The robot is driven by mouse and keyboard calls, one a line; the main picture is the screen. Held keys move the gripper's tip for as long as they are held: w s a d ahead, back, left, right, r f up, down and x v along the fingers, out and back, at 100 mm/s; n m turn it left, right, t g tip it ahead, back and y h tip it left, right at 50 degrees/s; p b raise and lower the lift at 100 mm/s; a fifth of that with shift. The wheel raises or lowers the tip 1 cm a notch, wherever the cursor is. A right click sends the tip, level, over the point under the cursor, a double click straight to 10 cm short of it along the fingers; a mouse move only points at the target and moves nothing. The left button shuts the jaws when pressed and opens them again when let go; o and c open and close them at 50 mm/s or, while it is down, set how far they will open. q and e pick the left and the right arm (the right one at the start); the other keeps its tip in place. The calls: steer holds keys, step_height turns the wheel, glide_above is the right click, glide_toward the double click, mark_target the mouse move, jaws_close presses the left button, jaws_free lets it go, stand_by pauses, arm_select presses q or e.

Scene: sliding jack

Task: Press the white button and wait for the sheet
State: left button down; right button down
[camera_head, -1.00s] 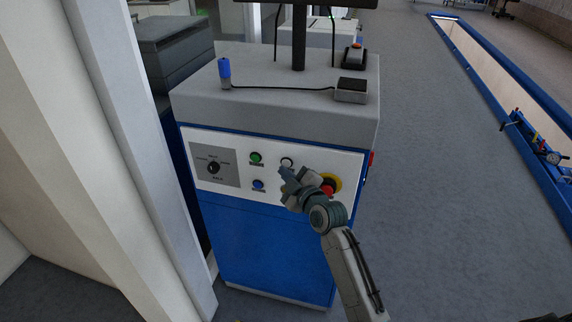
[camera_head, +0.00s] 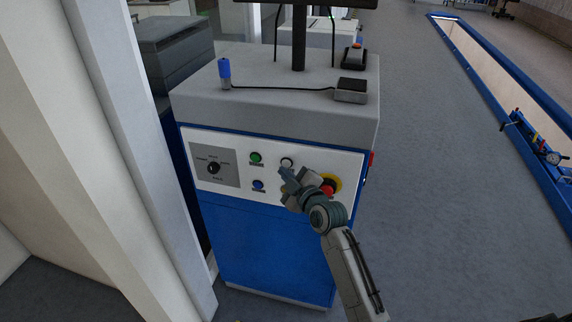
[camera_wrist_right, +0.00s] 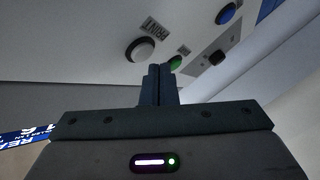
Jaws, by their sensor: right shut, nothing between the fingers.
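The white button (camera_head: 287,162) is on the white front panel (camera_head: 325,162) of a blue and grey cabinet. In the right wrist view the white button (camera_wrist_right: 140,49) sits beside a label that reads PRINT. My right gripper (camera_head: 285,172) is shut and empty, with its fingertips just below the white button in the head view. In the right wrist view the shut fingertips (camera_wrist_right: 160,68) show close to the button, to one side of it; whether they touch it I cannot tell. My left gripper is not in view. No printed sheet can be made out.
A green button (camera_head: 256,158), a blue button (camera_head: 258,184), a rotary dial (camera_head: 213,168) and a red emergency stop (camera_head: 328,188) share the panel. A pale column (camera_head: 150,150) stands close on the left. A blue-edged pit (camera_head: 500,75) runs along the right, with open grey floor between.

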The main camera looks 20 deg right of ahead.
steer(key=shift+w, duration=0.1)
stand_by(0.6)
steer(key=shift+w+d+b, duration=0.25)
steer(key=shift+w+b, duration=0.05)
steer(key=shift+w+d, duration=0.2)
steer(key=shift+w, duration=0.1)
stand_by(0.7)
steer(key=shift+s, duration=0.1)
steer(key=shift+s+a, duration=0.5)
steer(key=shift+s, duration=0.1)
steer(key=shift+s+a, duration=0.7)
steer(key=shift+s, duration=0.35)
steer(key=shift+s+a, duration=0.7)
steer(key=shift+s, duration=0.3)
